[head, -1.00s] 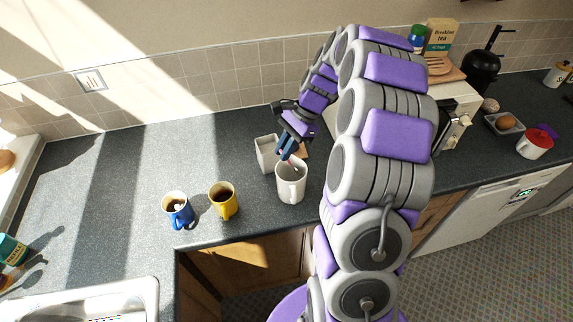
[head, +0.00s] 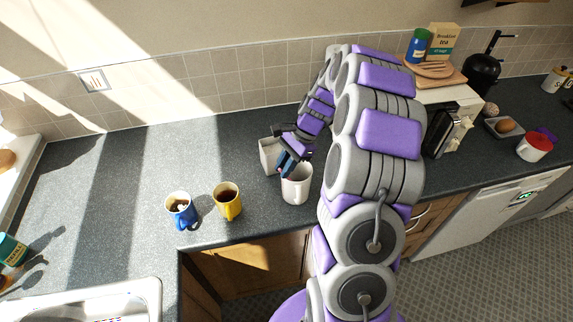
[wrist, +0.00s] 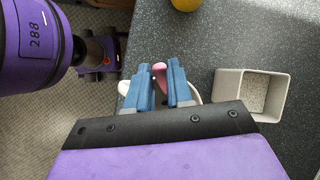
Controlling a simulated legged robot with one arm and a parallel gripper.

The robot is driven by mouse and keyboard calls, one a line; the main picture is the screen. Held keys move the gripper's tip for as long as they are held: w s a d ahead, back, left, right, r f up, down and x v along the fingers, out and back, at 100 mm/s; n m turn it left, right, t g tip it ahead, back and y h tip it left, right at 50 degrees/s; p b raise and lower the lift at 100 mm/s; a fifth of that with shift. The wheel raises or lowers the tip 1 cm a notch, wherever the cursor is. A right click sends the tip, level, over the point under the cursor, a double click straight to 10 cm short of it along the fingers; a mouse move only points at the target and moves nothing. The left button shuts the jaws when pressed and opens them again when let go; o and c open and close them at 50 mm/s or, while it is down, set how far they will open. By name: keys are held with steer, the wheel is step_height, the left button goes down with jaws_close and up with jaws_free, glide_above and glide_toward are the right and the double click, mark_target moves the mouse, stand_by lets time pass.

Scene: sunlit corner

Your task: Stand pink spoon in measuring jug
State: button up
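The white measuring jug (head: 297,191) stands upright near the counter's front edge. Only a short pink end shows; the rest of the spoon is hidden by the fingers and jug. I cannot tell how far the spoon is inside.
A pale square container (head: 267,156) stands just behind the jug. A yellow mug (head: 229,205) and a blue mug (head: 181,214), both with dark drink, stand to the left. The toaster (head: 453,128) is right of my arm. The counter at back left is clear.

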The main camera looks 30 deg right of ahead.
steer(key=shift+o, duration=1.4)
steer(key=shift+a, duration=0.15)
steer(key=shift+o, duration=0.3)
steer(key=shift+d, duration=0.75)
steer(key=shift+d+r, duration=0.1)
steer(key=shift+d, duration=0.1)
steer(key=p+v, duration=0.1)
steer(key=v, duration=1.1)
steer(key=s+a+r+n+g+h, duration=0.1)
steer(key=s+a+r+n, duration=0.25)
steer(key=s+a, duration=0.4)
steer(key=s+a+r+n+g+h, duration=0.1)
steer(key=s+a+r+n+h, duration=0.3)
steer(key=a, duration=0.6)
steer(key=s+a+f+n, duration=0.1)
steer(key=s+n, duration=0.3)
steer(key=s, duration=0.6)
steer(key=s+a+f+n+h, duration=0.1)
steer(key=s+n, duration=0.4)
steer(key=s, duration=0.5)
steer(key=shift+a+f+t, duration=0.3)
steer(key=shift+a+f, duration=0.5)
steer(key=shift+f, duration=0.15)
